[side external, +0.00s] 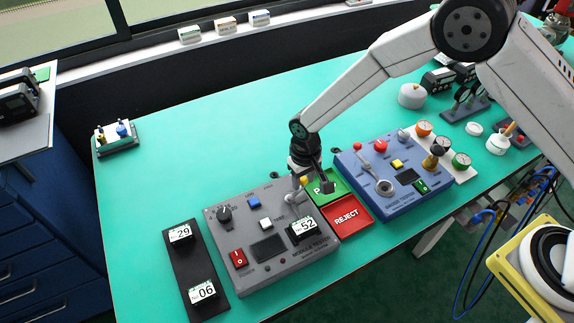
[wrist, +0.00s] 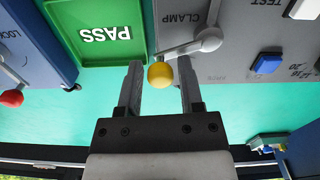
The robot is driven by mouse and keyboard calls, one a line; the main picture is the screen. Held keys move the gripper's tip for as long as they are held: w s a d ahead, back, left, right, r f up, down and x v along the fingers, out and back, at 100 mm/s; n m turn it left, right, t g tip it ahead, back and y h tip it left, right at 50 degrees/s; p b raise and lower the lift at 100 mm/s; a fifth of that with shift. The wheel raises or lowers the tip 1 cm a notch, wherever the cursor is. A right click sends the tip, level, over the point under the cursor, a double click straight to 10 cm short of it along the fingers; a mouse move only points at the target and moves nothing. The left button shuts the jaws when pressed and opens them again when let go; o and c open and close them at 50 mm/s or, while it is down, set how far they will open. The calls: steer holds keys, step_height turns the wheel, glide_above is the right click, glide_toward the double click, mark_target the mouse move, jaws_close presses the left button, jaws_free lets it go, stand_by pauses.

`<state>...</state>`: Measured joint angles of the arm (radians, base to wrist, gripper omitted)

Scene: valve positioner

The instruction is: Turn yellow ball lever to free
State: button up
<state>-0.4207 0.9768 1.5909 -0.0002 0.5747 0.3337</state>
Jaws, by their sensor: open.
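The yellow ball (wrist: 160,75) is the tip of a short metal lever (wrist: 185,50). The lever's round pivot (wrist: 208,39) is on the grey module tester, by the CLAMP label. No "free" mark is readable.
The grey module tester (side external: 222,268) carries knobs, buttons and a module marked 52. The green PASS tray (wrist: 138,45) and red REJECT tray (side external: 345,231) lie close by. The blue tester (side external: 370,198) has a red ball lever (wrist: 12,98). The back left of the green table is largely clear.

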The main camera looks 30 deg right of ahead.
jaws_close()
steer(key=shift+w+n, duration=0.2)
steer(key=shift+n, duration=0.1)
steer(key=n, duration=0.1)
steer(key=w+n, duration=0.1)
steer(key=n, duration=0.1)
steer(key=shift+a, duration=0.4)
steer(key=n, duration=0.2)
steer(key=w+a+n, duration=0.1)
steer(key=shift+n, duration=0.4)
steer(key=n, duration=0.1)
steer(key=a+n, duration=0.1)
steer(key=n, duration=0.1)
steer(key=shift+w+a+n, duration=0.3)
steer(key=shift+w, duration=0.05)
steer(key=shift+w+a+n, duration=0.1)
steer(key=shift+a+n, duration=0.2)
steer(key=shift+n, duration=0.45)
steer(key=shift+a+n, duration=0.3)
steer(key=shift+n, duration=0.45)
